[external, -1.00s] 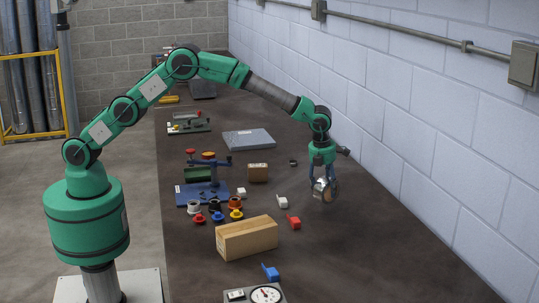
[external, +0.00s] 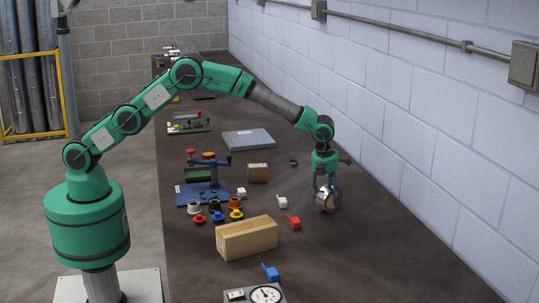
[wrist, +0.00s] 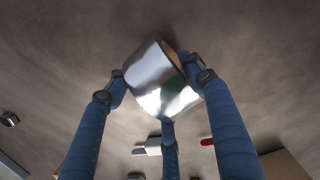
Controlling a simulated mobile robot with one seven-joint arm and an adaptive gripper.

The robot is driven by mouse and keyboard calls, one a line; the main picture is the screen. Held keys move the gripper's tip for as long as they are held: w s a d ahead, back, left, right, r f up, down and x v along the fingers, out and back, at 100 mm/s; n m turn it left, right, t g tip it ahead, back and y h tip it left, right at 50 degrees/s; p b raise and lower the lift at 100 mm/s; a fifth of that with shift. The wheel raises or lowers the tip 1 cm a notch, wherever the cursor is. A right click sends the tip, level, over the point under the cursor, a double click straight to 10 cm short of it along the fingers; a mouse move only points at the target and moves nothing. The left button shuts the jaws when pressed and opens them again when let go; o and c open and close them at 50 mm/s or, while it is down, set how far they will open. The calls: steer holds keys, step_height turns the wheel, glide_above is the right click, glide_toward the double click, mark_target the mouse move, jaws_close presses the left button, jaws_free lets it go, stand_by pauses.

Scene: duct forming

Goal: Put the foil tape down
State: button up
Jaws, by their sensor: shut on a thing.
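The foil tape (external: 327,201) is a shiny silver roll with a tan core, held at or just above the dark bench top on its right side. In the wrist view the roll (wrist: 160,88) sits between the blue fingers. My gripper (external: 327,190) points down and is shut on the roll; its fingers also show in the wrist view (wrist: 163,92). I cannot tell whether the roll touches the bench.
A blue fixture (external: 203,190) stands farther left. The block wall (external: 430,150) bounds the right side.

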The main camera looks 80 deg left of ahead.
steer(key=shift+f, duration=0.1)
stand_by(0.3)
steer(key=o, duration=1.3)
steer(key=r+p, duration=0.1)
steer(key=r, duration=0.3)
steer(key=s+r+p, duration=0.1)
steer(key=r, duration=0.3)
steer(key=r+p, duration=0.1)
steer(key=r, duration=0.3)
steer(key=shift+s+d, duration=0.3)
steer(key=shift+d, duration=0.05)
steer(key=shift+r, duration=0.15)
